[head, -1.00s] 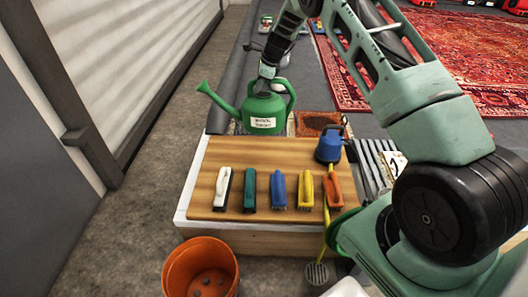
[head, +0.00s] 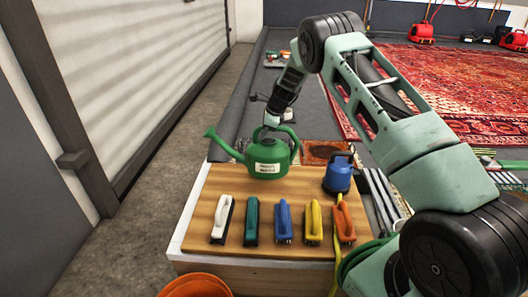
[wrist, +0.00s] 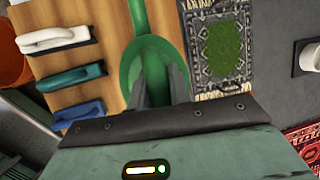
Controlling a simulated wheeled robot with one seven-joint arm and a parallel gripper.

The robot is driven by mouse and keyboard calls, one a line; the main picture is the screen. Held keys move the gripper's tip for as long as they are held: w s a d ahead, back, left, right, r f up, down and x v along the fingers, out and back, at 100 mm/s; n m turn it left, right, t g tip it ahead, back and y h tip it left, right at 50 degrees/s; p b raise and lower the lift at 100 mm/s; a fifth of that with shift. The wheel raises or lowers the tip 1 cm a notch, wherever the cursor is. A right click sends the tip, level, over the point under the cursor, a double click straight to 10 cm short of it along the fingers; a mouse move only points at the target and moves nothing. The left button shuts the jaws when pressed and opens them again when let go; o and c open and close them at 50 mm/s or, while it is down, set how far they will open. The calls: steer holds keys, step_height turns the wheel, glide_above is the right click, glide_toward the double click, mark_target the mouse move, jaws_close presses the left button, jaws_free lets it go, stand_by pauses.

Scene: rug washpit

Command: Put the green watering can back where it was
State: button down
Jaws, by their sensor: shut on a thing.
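The green watering can (head: 268,158) has a white label, a spout to the left and a handle arching to the right. In the head view it is upright at the far edge of the wooden board (head: 195,226); I cannot tell whether its base touches the board. My gripper (head: 271,125) is at the can's top, shut on it, with the fingers largely hidden by the arm. In the wrist view, the fingers (wrist: 164,88) reach onto the can's green top (wrist: 133,75), above the board's edge.
A white brush (head: 221,219), teal brush (head: 251,221), blue brush (head: 283,222), yellow brush (head: 313,222) and orange brush (head: 344,222) line the board's front. A blue pump (head: 338,176) stands right of the can. An orange bucket (head: 194,287) is in front.

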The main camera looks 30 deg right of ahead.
mark_target(265, 141)
steer(key=shift+f+b, duration=0.75)
steer(key=shift+f, duration=2.05)
steer(key=c, duration=1.3)
jaws_free()
steer(key=shift+f, duration=0.1)
